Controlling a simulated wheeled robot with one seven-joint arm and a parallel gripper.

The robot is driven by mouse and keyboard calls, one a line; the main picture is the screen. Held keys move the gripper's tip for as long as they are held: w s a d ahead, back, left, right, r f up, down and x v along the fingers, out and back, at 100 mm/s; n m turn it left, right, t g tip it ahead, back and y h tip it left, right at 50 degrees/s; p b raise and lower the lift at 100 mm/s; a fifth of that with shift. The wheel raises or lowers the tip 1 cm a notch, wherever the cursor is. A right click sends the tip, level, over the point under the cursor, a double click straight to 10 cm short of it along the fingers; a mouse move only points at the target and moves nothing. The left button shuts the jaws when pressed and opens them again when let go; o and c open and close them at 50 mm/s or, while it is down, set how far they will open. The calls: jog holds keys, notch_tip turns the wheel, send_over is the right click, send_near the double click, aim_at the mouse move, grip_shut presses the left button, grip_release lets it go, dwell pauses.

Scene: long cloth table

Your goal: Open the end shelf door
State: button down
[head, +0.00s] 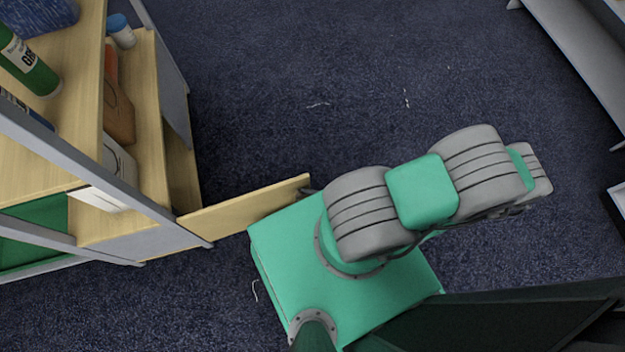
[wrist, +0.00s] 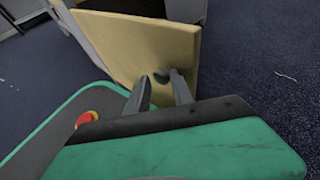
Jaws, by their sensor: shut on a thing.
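The end shelf door (head: 245,207) is a pale wooden panel hinged at the bottom end of the shelf unit. It stands open, swung out from the unit over the floor, with the compartment behind it (head: 181,175) partly showing. In the wrist view the door (wrist: 135,45) fills the upper middle. My gripper (wrist: 162,80) is at the door's face near its free edge, its two dark fingers shut on a small dark handle that is mostly hidden between them. In the head view my arm hides most of the gripper.
The shelf unit (head: 145,100), with a grey frame, stands at the left and holds bottles, including a green one (head: 28,68) and a blue-capped one (head: 121,32). Open dark carpet (head: 300,90) lies beyond the door. Another grey shelf (head: 580,50) stands at the upper right.

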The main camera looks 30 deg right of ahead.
jog(key=a, duration=0.2)
jog(key=shift+s+a+r+y, duration=0.1)
jog(key=shift+a+r+y, duration=0.1)
jog(key=shift+a+y, duration=0.2)
jog(key=c, duration=1.2)
grip_release()
jog(key=v, duration=0.2)
jog(key=p+v, duration=0.1)
jog(key=v, duration=0.2)
jog(key=p+v, duration=0.1)
jog(key=v, duration=0.2)
jog(key=shift+d, duration=0.5)
jog(key=shift+f, duration=0.1)
